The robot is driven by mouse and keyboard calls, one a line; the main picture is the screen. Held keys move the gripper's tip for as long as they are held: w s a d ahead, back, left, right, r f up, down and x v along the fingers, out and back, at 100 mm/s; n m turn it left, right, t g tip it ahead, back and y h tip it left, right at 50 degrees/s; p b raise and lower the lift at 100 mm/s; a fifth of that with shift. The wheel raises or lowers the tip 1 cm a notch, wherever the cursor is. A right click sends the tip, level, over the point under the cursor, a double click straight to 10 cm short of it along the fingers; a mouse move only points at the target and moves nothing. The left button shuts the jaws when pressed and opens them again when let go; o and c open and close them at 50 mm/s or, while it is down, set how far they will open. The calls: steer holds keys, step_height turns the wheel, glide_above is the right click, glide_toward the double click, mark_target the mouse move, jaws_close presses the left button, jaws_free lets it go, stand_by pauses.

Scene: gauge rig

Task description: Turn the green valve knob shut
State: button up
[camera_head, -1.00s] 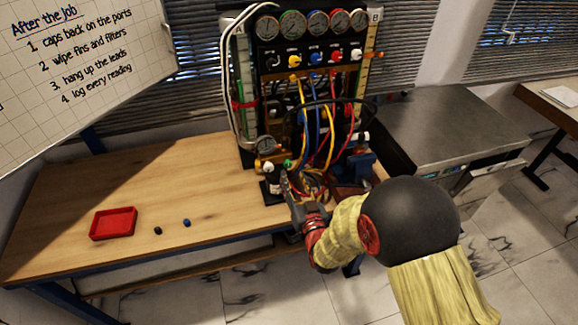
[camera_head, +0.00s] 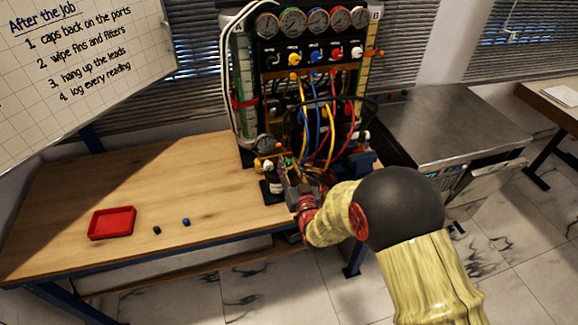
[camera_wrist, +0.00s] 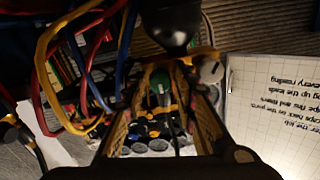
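The green valve knob (camera_wrist: 160,82) shows in the wrist view ahead of me, between the two fingers. In the head view only a small green patch of the knob (camera_head: 289,160) shows, low on the front of the gauge rig (camera_head: 288,62), beside my gripper (camera_head: 286,174). In the wrist view my gripper (camera_wrist: 166,90) is open, with a finger on each side of the knob and gaps between. I cannot tell whether either finger touches it. The picture is dark around the knob, so its turn angle is not clear.
Yellow, blue and red hoses (camera_head: 318,125) hang in front of the rig, close to my gripper. A small gauge (camera_head: 265,144) sits just left of it. A red tray (camera_head: 112,223) and two small caps lie on the wooden bench (camera_head: 160,180), whose left part is mostly clear.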

steer(key=c, duration=0.6)
jaws_close()
steer(key=shift+m+b, duration=0.4)
steer(key=shift+f+m+b, duration=0.15)
steer(key=shift+m+b, duration=0.7)
steer(key=shift+m, duration=0.25)
steer(key=m+b, duration=0.3)
steer(key=m, duration=0.1)
steer(key=m+b, duration=0.3)
steer(key=m, duration=0.3)
steer(key=shift+b, duration=0.35)
steer(key=m+b, duration=0.2)
steer(key=m, duration=0.2)
steer(key=shift+m+b, duration=0.3)
steer(key=shift+m, duration=0.1)
